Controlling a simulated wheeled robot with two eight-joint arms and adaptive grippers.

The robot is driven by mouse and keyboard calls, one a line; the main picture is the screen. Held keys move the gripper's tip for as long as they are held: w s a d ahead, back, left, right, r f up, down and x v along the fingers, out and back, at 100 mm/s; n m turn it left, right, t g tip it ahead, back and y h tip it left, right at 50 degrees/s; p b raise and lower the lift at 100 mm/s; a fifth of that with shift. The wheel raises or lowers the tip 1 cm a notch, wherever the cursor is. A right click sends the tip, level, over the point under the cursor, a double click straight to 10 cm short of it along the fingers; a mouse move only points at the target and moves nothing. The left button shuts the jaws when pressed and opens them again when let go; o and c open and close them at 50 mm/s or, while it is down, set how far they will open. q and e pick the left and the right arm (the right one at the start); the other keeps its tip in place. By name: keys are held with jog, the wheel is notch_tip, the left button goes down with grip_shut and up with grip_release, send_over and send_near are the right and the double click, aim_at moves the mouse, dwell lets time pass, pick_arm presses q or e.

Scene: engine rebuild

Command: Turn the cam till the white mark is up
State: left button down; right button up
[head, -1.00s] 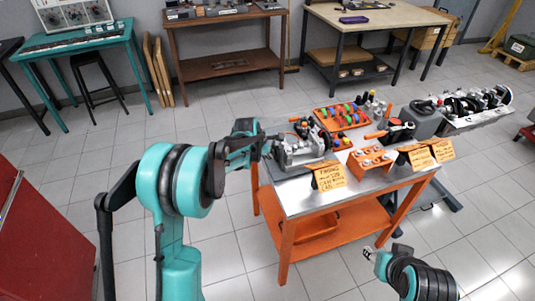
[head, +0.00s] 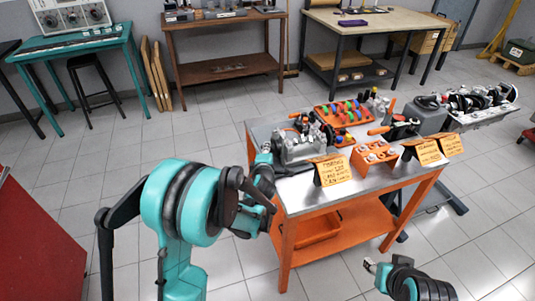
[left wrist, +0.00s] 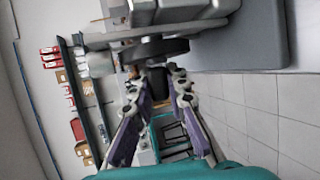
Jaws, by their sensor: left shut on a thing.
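The grey engine unit (head: 302,146) stands at the left end of the metal-topped bench. My left gripper (head: 264,160) is at its left end, partly hidden by my own arm. In the left wrist view a dark round disc (left wrist: 150,51) sits on the unit, and a dark stub (left wrist: 158,78) lies below it between the purple-and-grey fingers of my left gripper (left wrist: 157,84). The gripper is shut on this stub, which seems part of the cam. I cannot make out the white mark. My right gripper (head: 370,265) is low in front of the bench, away from it; its opening is unclear.
The bench (head: 290,200) has an orange frame. It also holds a red tray (head: 330,118) of coloured parts, an orange block with holes (head: 373,157) and yellow cards (head: 332,172). An engine on a stand (head: 480,105) is behind at the right. Floor in front is clear.

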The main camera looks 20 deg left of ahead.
pick_arm(q)
jog(key=shift+f+t, duration=0.15)
jog(key=shift+t, duration=0.45)
jog(key=shift+m+y, duration=0.3)
jog(key=c, duration=1.5)
grip_release()
jog(key=shift+s, duration=0.1)
jog(key=v, duration=1.1)
jog(key=shift+s, duration=0.45)
jog(key=shift+f, duration=0.1)
